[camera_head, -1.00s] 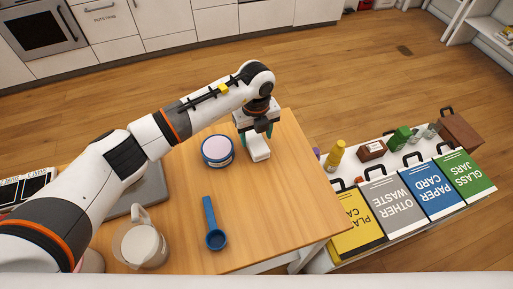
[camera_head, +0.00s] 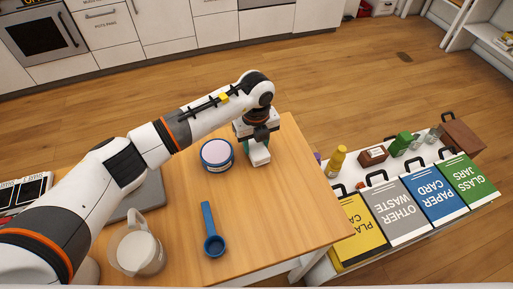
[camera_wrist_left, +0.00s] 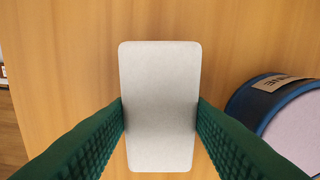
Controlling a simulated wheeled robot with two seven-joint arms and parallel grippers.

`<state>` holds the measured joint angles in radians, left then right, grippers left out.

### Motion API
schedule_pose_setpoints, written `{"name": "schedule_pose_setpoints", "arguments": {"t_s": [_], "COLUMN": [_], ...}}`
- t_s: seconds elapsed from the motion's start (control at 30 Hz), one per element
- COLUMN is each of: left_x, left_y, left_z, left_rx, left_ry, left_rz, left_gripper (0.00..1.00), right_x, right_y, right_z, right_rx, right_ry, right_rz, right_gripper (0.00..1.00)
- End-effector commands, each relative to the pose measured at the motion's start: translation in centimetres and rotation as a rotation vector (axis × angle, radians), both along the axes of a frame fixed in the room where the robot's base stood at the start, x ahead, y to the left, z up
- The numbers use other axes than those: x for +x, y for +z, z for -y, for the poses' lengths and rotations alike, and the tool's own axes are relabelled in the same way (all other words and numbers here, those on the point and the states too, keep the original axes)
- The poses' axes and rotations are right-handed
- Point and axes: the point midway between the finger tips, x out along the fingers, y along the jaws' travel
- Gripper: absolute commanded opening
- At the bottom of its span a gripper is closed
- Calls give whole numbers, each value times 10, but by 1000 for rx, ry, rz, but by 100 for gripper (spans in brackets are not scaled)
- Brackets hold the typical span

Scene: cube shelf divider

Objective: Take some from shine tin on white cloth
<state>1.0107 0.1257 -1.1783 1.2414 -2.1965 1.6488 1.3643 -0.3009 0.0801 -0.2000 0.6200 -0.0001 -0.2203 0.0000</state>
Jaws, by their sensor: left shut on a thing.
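The shine tin (camera_head: 217,154) is a round blue tin with a pale pinkish top, standing open on the wooden table. Its dark rim and part of a label show at the right of the left wrist view (camera_wrist_left: 290,120). The white cloth (camera_wrist_left: 160,70) is a pale rounded rectangular pad. My left gripper (camera_wrist_left: 160,115) has its green fingers shut on the two long sides of the cloth. In the head view the cloth (camera_head: 260,159) shows under the gripper, just right of the tin. My right gripper is not in view.
A blue scoop (camera_head: 212,232) lies on the table in front, with a clear jug (camera_head: 138,252) to its left. Sorting bins (camera_head: 400,212) stand beyond the table's right edge. The table's middle right is clear.

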Motion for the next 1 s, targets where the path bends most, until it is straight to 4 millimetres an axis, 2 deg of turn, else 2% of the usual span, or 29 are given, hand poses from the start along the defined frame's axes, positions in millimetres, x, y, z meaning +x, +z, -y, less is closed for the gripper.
{"name": "schedule_pose_setpoints", "arguments": {"t_s": [0.27, 0.8, 1.0], "left_x": [0, 0, 0], "left_y": [3, 46, 51], "left_z": [0, 0, 0], "left_rx": [0, 0, 0], "left_ry": [0, 0, 0], "left_rz": [0, 1, 0], "left_gripper": [12, 12, 12], "right_x": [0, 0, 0], "right_y": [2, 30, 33], "right_z": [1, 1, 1], "right_rx": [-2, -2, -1], "right_ry": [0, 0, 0], "right_rz": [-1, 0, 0], "right_gripper": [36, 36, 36]}}
